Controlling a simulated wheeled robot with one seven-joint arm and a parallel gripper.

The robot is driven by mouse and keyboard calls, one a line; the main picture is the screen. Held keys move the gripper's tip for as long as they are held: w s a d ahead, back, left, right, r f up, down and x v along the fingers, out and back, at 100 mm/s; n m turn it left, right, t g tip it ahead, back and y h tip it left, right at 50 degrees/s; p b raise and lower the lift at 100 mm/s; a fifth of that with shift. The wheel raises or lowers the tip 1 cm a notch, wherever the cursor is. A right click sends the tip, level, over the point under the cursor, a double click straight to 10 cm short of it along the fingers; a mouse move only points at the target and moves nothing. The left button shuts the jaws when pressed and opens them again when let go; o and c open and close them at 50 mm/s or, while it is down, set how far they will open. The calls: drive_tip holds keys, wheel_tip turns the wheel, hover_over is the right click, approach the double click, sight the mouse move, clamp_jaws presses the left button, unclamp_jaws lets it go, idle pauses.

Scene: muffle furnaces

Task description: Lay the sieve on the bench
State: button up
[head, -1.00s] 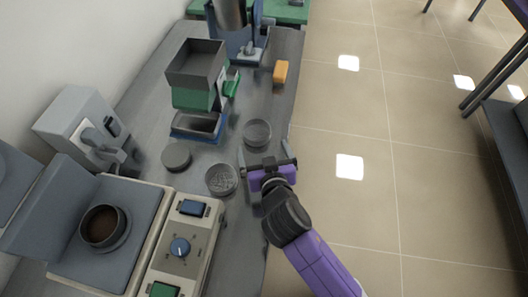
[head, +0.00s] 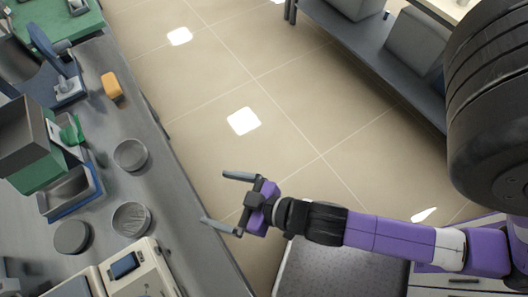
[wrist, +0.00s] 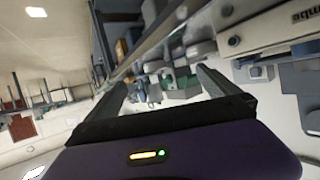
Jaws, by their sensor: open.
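Round shallow metal pans lie on the bench (head: 165,190). One near the front (head: 131,219) has a mesh-like bottom and looks like the sieve; another, greyish pan (head: 130,155) lies farther back. A darker, flat-topped round piece (head: 72,237) lies to the left. My gripper (head: 214,198) is open and empty, off to the right of the pans by the bench's edge, touching none of them. In the wrist view its two dark fingers (wrist: 158,88) stand wide apart with nothing between them; the pans cannot be made out clearly there.
A green and grey hopper device (head: 35,150) stands at the left, with an orange block (head: 111,85) behind it. A cream-coloured control box (head: 130,270) stands at the bench's front. Open tiled floor (head: 270,110) lies right of the bench; a dark shelf (head: 370,50) stands beyond it.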

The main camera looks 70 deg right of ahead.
drive_tip(key=s+d+r+t, duration=0.1)
drive_tip(key=s+d+r, duration=0.2)
drive_tip(key=s+r, duration=0.8)
drive_tip(key=shift+s, duration=0.65)
drive_tip(key=shift+d, duration=0.1)
